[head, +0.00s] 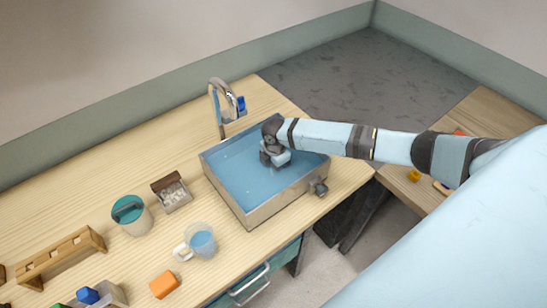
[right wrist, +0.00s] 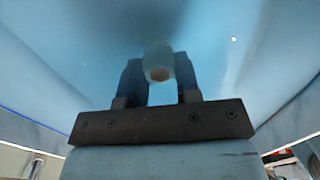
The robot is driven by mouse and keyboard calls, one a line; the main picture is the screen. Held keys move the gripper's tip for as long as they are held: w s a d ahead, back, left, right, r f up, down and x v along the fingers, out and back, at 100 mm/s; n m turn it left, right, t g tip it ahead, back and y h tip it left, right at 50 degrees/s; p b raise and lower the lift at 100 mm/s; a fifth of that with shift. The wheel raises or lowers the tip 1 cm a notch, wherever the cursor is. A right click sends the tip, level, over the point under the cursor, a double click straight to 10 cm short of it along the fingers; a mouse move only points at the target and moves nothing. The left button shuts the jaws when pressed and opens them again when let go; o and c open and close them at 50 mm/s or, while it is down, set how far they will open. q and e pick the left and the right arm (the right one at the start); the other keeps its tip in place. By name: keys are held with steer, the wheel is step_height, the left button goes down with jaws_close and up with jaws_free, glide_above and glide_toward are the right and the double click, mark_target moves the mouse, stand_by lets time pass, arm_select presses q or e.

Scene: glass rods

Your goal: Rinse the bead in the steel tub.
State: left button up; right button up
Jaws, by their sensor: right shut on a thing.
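The steel tub (head: 245,217) stands on the wooden counter, holding blue water (head: 250,180). My right gripper (head: 275,160) points down inside the tub near its back right part. In the right wrist view, my right gripper (right wrist: 159,78) is shut on a small, pale rounded bead (right wrist: 158,60) with a brownish end, held between its two dark fingers. Blue surrounds it; I cannot tell how deep the bead is in the water. The bead is hidden in the head view. My left gripper is not in view.
A faucet (head: 215,95) rises behind the tub, and a small knob (head: 320,188) sits at its front right. To the left are a mug (head: 203,242), a teal-topped canister (head: 133,218), a small open box (head: 172,193), an orange block (head: 165,285) and a wooden rack (head: 60,257).

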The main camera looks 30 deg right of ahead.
steer(key=shift+s+a+p, duration=0.1)
steer(key=shift+a+p, duration=0.6)
steer(key=shift+a, duration=1.65)
steer(key=shift+d, duration=2.55)
step_height(320, 180, up, 11)
steer(key=shift+p, duration=0.3)
steer(key=shift+r, duration=2.55)
steer(key=shift+a, duration=0.1)
